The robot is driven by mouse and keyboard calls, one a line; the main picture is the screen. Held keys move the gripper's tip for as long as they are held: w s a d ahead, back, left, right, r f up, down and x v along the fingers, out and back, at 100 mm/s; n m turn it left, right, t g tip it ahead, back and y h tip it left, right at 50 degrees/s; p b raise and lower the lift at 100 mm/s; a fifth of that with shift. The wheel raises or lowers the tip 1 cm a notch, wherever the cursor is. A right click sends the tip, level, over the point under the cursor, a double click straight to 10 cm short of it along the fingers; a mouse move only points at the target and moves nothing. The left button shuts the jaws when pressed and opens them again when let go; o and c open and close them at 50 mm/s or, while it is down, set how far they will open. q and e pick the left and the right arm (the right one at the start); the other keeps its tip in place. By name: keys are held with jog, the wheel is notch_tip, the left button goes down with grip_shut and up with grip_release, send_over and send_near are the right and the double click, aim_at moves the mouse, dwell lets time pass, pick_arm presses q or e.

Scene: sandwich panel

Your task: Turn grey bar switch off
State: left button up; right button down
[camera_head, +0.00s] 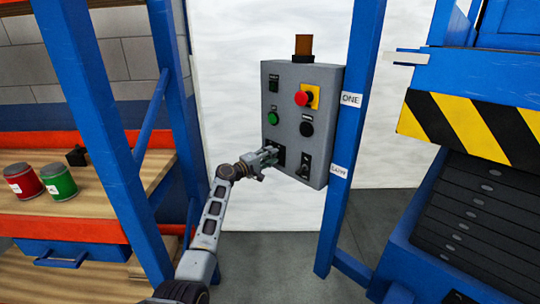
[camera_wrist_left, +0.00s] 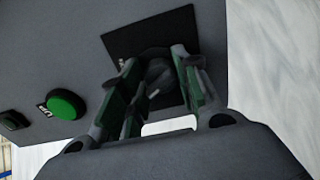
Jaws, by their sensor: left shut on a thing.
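The grey control panel (camera_head: 290,110) hangs on a blue post. My left gripper (camera_head: 273,156) is at the panel's lower left, in front of a black square plate (camera_head: 281,151). In the left wrist view, my left gripper (camera_wrist_left: 158,75) has its fingers on either side of a dark grey switch (camera_wrist_left: 157,72) on the black plate (camera_wrist_left: 122,40), and is shut on it. The fingers partly hide the switch, so its exact position is hard to tell. My right gripper is not in view.
The panel also carries a red stop button (camera_head: 301,98) on yellow, a green button (camera_head: 272,118), a black knob (camera_head: 307,129) and a second switch (camera_head: 304,164) at lower right. Shelving with red (camera_head: 23,181) and green cans (camera_head: 59,181) stands left; a blue machine (camera_head: 480,120) stands right.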

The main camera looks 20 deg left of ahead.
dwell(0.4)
pick_arm(q)
jog(key=o, duration=1)
jog(key=shift+s+a, duration=0.1)
jog(key=shift+s, duration=0.05)
jog(key=shift+v, duration=5.8)
